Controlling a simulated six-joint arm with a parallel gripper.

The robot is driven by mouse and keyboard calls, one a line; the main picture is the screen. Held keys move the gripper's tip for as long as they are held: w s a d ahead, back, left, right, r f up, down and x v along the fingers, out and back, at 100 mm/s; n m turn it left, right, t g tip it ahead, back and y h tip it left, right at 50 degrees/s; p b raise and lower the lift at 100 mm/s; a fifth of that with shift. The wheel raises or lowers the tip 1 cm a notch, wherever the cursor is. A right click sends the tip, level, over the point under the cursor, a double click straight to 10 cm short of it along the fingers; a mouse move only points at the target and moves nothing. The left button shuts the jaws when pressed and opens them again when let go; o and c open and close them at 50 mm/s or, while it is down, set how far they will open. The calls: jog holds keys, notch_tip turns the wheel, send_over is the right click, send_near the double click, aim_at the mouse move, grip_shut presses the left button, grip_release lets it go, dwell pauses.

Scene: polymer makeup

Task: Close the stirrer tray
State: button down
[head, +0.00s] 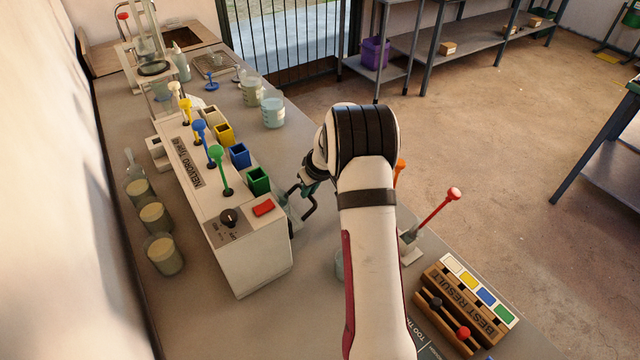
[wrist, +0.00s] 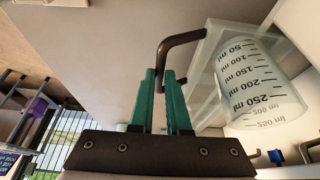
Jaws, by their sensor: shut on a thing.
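The stirrer machine (head: 245,255) is a white box with several coloured knobs, on the bench in the head view. Its clear tray (wrist: 207,68) stands pulled out of the machine's side, with a clear graduated beaker (wrist: 250,75) in it in the wrist view. The tray's dark bent handle (wrist: 183,39) also shows in the head view (head: 311,205). My gripper (wrist: 168,72) has its green fingers shut on this handle. In the head view my gripper (head: 306,188) is partly hidden by my arm, which also covers part of the bench.
Beakers of pale liquid (head: 273,112) stand beyond the machine, and jars (head: 163,252) stand along the wall side. A wooden rack (head: 465,300) and a red-topped stirrer (head: 440,205) are at the right. A grey shelf (head: 490,38) stands across the floor.

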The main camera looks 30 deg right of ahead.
aim_at(293, 210)
jog(key=a, duration=0.5)
jog(key=shift+a, duration=0.1)
jog(key=c, duration=0.9)
grip_release()
